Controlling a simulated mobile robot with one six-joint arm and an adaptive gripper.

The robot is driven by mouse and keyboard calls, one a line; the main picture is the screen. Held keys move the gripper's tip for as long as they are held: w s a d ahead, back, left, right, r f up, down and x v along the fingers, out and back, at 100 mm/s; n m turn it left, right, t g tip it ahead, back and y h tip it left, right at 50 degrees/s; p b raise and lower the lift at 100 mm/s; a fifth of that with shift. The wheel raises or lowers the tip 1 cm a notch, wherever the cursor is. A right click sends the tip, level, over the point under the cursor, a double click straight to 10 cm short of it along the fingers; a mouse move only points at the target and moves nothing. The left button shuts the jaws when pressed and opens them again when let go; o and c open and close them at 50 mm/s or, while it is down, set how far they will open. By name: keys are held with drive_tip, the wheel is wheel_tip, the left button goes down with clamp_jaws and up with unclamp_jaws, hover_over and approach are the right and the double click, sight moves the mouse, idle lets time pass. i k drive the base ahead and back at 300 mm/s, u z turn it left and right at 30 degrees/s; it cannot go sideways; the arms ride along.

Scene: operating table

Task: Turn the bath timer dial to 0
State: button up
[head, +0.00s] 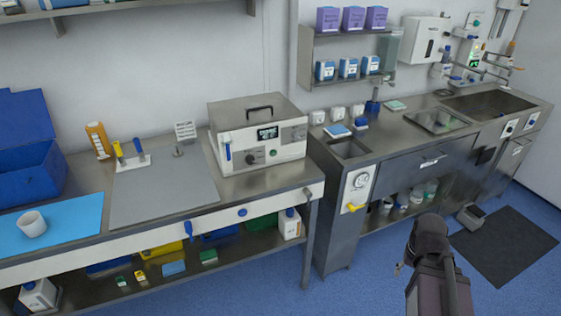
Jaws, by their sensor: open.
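A white and grey bath unit (258,138) with a black lid handle stands on the steel bench left of centre. Its front has a small dark display and a black knob (250,158). A white round dial (361,181) sits on the front panel of the sink counter, above a yellow lever. The markings and setting of both dials are too small to read, and I cannot tell which is the bath timer. My arm (438,275) rises at the lower right, apart from both dials. The fingers of my gripper do not show.
A blue lever (228,152) is on the bath unit's left front. A grey mat (165,190) and a white cup (32,224) on a blue mat lie to the left. The sink counter (425,160) stands at right. Blue floor is open in front, with a dark mat (505,245).

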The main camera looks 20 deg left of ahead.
sight(250, 159)
drive_tip(key=z, duration=0.75)
drive_tip(key=k, duration=0.9)
drive_tip(key=u, duration=1.75)
drive_tip(key=i, duration=0.4)
drive_tip(key=z, duration=0.2)
